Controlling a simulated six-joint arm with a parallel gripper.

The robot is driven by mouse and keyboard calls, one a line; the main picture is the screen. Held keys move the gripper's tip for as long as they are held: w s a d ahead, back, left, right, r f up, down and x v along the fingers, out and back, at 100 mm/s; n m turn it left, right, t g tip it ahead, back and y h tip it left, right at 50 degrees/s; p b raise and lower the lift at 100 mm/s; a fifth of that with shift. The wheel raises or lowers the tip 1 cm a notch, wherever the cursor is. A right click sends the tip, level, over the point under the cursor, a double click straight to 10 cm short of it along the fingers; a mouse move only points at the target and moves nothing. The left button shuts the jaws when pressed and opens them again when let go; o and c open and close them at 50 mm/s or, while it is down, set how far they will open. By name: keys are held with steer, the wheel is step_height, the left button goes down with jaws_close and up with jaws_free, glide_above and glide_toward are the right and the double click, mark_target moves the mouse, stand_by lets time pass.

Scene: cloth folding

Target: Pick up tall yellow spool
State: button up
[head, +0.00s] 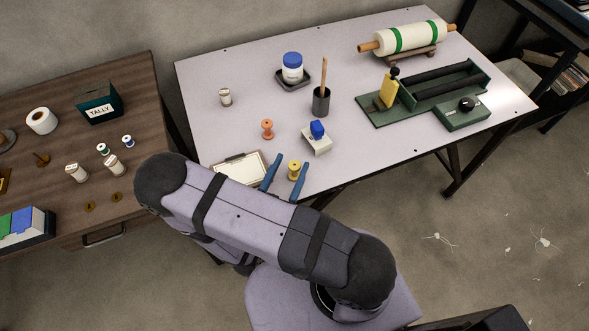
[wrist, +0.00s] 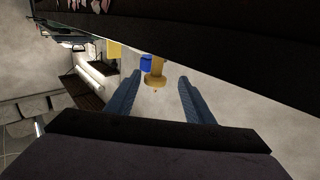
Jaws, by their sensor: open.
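The yellow spool (head: 294,168) stands near the front edge of the pale table, with a wide top flange. My gripper (head: 291,160) has two blue fingers, open, one on each side of the spool in the head view. In the wrist view the spool (wrist: 155,78) shows between and beyond the fingertips of my gripper (wrist: 160,76), nearer the left one. I see no clear contact. The fingers partly surround the spool in the head view, and its base is hard to see.
A clipboard (head: 240,168) lies just left of my gripper. A white block with a blue top (head: 317,138) stands behind right, and an orange spool (head: 267,129) behind left. A dark cup with a stick (head: 321,101) and a green tool (head: 425,92) stand farther back.

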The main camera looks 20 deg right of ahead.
mark_target(297, 161)
steer(key=shift+w+d, duration=0.15)
steer(key=shift+w+d, duration=0.35)
steer(key=shift+d, duration=0.25)
steer(key=shift+w+d, duration=0.35)
steer(key=shift+d, duration=0.25)
steer(key=shift+x, duration=1.2)
steer(key=c, duration=1.1)
